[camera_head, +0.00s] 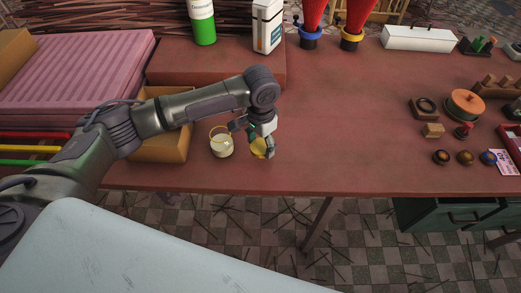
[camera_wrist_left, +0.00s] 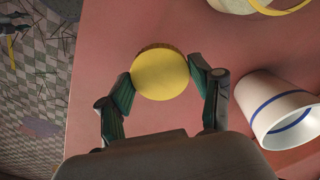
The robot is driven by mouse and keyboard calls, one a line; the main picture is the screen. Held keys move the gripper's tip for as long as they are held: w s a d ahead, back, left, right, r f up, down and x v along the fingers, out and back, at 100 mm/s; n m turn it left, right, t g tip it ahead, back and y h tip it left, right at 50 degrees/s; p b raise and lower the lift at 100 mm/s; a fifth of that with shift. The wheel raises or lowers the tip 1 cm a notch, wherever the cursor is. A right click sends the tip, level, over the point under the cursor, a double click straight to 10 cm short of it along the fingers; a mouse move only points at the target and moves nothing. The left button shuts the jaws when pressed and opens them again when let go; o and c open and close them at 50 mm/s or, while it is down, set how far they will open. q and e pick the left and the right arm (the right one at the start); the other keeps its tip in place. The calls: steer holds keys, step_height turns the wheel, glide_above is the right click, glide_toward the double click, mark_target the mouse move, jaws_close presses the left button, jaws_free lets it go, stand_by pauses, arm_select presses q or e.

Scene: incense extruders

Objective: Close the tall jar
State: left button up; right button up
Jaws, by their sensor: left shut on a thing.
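My left gripper (camera_head: 262,147) is shut on a round yellow lid (camera_head: 259,147) near the table's front edge. In the left wrist view the lid (camera_wrist_left: 163,77) sits between the two fingertips (camera_wrist_left: 165,75). A pale jar with a yellow band (camera_head: 221,145) stands just left of the gripper, apart from the lid. Part of it shows at the top of the left wrist view (camera_wrist_left: 236,5). A white jar with a blue band (camera_wrist_left: 262,95) shows right of the gripper there; my arm seems to hide it in the head view. Which jar is the tall one is unclear. My right gripper is not in view.
An ochre box (camera_head: 170,148) stands left of the yellow-banded jar, partly behind my arm. A raised brown block (camera_head: 210,75) bears a green-and-white bottle (camera_head: 201,22) and a white container (camera_head: 267,25). Table room right of the gripper is clear up to several small items.

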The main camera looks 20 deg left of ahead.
arm_select(q)
steer(key=d+r+b, duration=0.2)
steer(key=d+r, duration=0.5)
steer(key=d, duration=0.4)
steer(key=shift+w+d+r, duration=0.2)
steer(key=shift+w+d, duration=0.1)
steer(key=shift+d, duration=0.05)
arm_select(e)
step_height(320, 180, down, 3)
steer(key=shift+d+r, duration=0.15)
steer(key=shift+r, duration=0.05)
arm_select(q)
steer(key=s+a+r+n, duration=0.2)
steer(key=s+a+n, duration=0.3)
steer(key=s+a, duration=0.9)
steer(key=shift+s+a+n, duration=0.3)
steer(key=shift+a+n, duration=0.1)
steer(key=shift+a, duration=0.45)
steer(key=shift+r, duration=0.1)
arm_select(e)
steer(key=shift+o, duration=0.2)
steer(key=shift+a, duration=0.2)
